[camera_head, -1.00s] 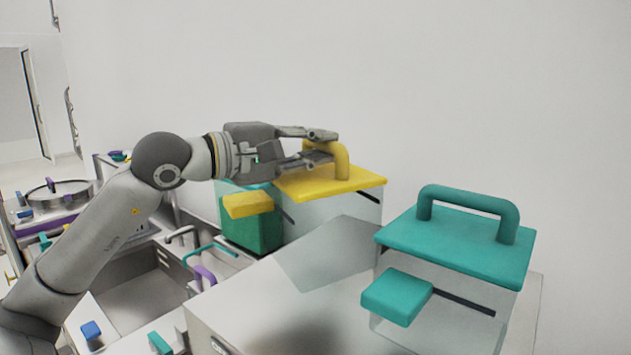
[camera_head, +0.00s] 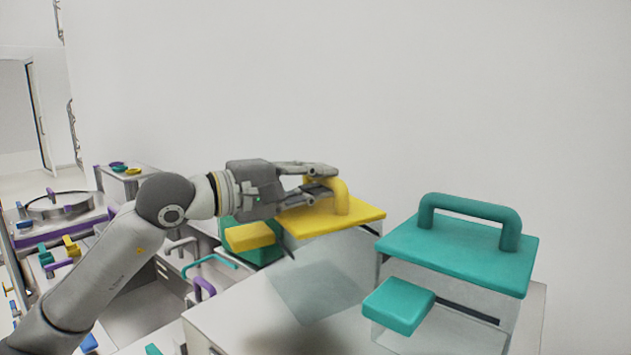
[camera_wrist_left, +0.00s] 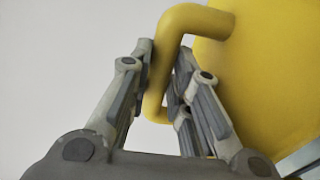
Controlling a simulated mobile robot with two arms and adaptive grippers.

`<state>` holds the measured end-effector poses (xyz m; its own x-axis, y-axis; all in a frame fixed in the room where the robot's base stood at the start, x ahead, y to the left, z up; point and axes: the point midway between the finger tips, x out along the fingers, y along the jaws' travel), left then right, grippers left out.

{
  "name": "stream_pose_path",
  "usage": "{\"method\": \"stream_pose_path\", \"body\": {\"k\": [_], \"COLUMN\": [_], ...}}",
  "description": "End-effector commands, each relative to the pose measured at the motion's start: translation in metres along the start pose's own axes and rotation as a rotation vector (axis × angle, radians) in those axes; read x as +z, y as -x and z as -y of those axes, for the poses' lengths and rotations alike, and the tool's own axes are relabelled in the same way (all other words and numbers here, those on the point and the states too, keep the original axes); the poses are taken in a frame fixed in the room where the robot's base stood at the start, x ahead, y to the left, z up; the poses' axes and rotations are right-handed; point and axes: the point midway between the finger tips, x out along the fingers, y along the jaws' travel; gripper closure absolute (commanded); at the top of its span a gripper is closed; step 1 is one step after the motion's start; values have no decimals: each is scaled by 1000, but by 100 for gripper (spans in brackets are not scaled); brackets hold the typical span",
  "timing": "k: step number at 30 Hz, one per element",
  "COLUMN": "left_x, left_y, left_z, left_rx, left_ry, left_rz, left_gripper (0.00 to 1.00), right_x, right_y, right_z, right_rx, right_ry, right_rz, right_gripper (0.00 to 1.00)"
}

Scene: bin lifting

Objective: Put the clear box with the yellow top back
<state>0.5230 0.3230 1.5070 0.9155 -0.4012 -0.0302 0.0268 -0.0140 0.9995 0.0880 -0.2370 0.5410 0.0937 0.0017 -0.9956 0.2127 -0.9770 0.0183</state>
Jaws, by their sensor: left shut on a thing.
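The clear box with the yellow top (camera_head: 345,217) is at the middle of the head view, near the wall, with a yellow handle on its lid and a yellow block on its front. My left gripper (camera_head: 325,180) is shut on the yellow handle. In the left wrist view the fingers of my left gripper (camera_wrist_left: 162,85) sit on both sides of the handle (camera_wrist_left: 190,20). The clear walls of the box are hard to make out, so I cannot tell whether its bottom touches the counter. My right gripper is not in view.
A clear box with a teal top (camera_head: 460,252) stands to the right on the light counter (camera_head: 255,310). A green container (camera_head: 262,256) is behind the yellow-topped box at left. A sink area with teal and purple handles lies left, with a round pan (camera_head: 60,207) further back.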

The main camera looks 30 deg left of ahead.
Motion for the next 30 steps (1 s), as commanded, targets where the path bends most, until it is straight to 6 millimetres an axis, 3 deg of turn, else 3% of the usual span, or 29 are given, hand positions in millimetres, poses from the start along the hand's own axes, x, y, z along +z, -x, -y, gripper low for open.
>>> {"method": "stream_pose_path", "body": {"k": [1, 2, 6, 19, 30], "left_x": [0, 0, 0, 0, -1], "left_y": [0, 0, 0, 0, 43], "left_z": [2, 2, 2, -3, 5], "left_rx": [4, 0, 0, -1, 3], "left_ry": [-1, 0, 1, 1, 0], "left_rz": [0, 0, 0, 0, -2], "left_gripper": [100, 79, 61, 60, 60], "right_x": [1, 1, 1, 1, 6], "right_y": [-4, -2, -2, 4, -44], "right_z": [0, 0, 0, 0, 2], "right_rx": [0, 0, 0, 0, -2], "right_ry": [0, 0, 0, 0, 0], "right_rz": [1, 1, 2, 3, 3], "right_gripper": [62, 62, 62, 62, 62]}}
